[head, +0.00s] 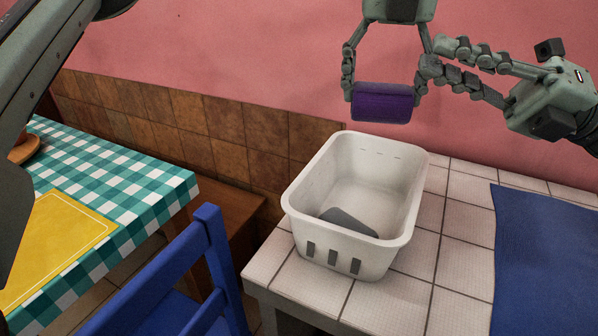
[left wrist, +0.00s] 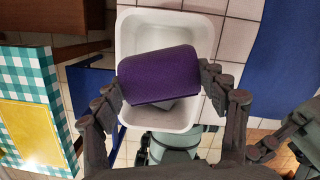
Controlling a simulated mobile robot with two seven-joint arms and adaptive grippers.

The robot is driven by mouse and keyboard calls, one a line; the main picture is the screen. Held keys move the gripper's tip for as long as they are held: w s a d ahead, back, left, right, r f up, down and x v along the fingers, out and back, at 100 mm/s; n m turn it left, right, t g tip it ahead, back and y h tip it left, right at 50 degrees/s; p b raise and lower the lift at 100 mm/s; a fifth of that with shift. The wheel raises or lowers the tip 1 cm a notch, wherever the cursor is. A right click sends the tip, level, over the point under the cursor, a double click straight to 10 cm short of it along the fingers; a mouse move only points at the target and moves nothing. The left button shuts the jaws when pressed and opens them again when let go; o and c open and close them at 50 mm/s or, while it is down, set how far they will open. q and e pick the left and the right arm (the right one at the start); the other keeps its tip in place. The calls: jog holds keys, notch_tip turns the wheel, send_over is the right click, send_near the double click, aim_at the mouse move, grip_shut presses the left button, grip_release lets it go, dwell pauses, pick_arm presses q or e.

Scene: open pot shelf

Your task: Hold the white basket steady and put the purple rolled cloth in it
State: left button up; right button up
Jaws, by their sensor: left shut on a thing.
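The purple rolled cloth (head: 383,101) is gripped across its two ends by my left gripper (head: 385,92), which points down from above. In the head view it hangs in the air above the far rim of the white basket (head: 308,222). In the left wrist view the cloth (left wrist: 158,76) covers the middle of the basket (left wrist: 170,24). The basket stands upright on the tiled counter. A dark grey flat thing (head: 347,221) lies inside it. My right gripper (head: 430,58) is open and empty, its fingers reaching left beside my left gripper's finger, away from the basket.
A blue cloth (head: 545,255) lies on the tiled counter (head: 395,300) right of the basket. At left is a table with a green checkered cloth (head: 150,190) and a yellow mat (head: 50,240). A blue chair (head: 200,270) stands between. A pink wall rises behind.

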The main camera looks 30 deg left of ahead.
jog(key=s+a+f+n+g+h, duration=0.3)
jog(key=s+a+f+n+h, duration=0.15)
jog(key=s+a+f, duration=0.35)
jog(key=s+a+f+n+g+h, duration=0.2)
jog(key=s+a+f+n+h, duration=0.2)
jog(key=s+a+h, duration=0.45)
jog(key=t+h, duration=0.7)
jog(key=t, duration=0.6)
send_over(304, 256)
jog(key=s, duration=0.1)
jog(key=f, duration=0.1)
jog(key=shift+n, duration=0.25)
jog(key=f, duration=1.1)
jog(key=shift+w+f, duration=0.2)
jog(key=shift+w, duration=0.2)
